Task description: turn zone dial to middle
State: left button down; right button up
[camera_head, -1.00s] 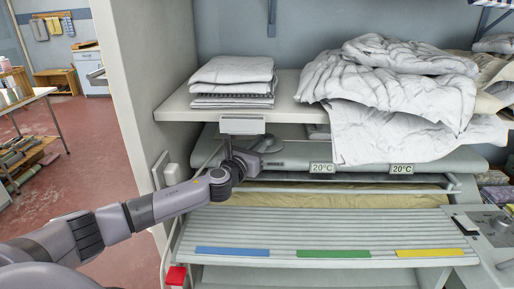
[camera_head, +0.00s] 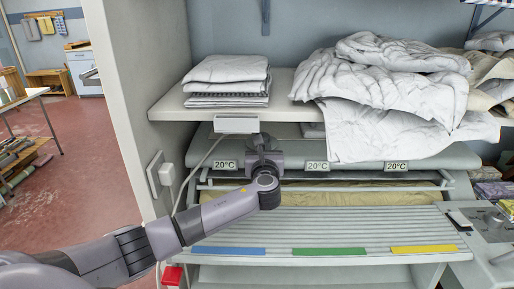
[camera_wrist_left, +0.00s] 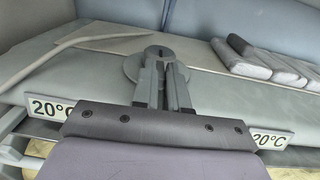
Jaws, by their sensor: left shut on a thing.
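The zone dial (camera_wrist_left: 133,68) is a round grey disc with a raised grip on the ironer's sloped top, seen in the left wrist view. My left gripper (camera_wrist_left: 162,66) is shut on the dial's grip, its two fingers close together over the disc. Which way the dial points is hard to tell. In the head view, my left gripper (camera_head: 263,143) is under the shelf and hides the dial. My right gripper is in neither view.
The shelf (camera_head: 172,108) with folded sheets (camera_head: 226,75) and crumpled linen (camera_head: 390,90) hangs closely above my gripper. Three 20°C displays (camera_head: 317,166) line the ironer's front. Blue, green and yellow strips (camera_head: 330,251) mark the feed table.

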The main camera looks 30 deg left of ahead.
pick_arm(q)
jog(key=n+g+y, duration=0.1)
jog(key=w+d+n+g+y+b, duration=0.1)
jog(key=y, duration=0.1)
jog(key=shift+d+f, duration=0.1)
jog(key=shift+d, duration=0.05)
jog(key=shift+w+d+n+g+y+b, duration=0.25)
jog(key=shift+n+g+y+b, duration=0.3)
jog(key=shift+g, duration=0.2)
jog(key=shift+w+d+n+g+y+b, duration=0.1)
jog(key=shift+w+n+g+y+b, duration=0.1)
jog(key=shift+n+g+y+b, duration=0.4)
jog(key=shift+g, duration=0.25)
jog(key=c, duration=1.2)
grip_release()
jog(key=shift+o, duration=0.2)
jog(key=shift+v, duration=3.55)
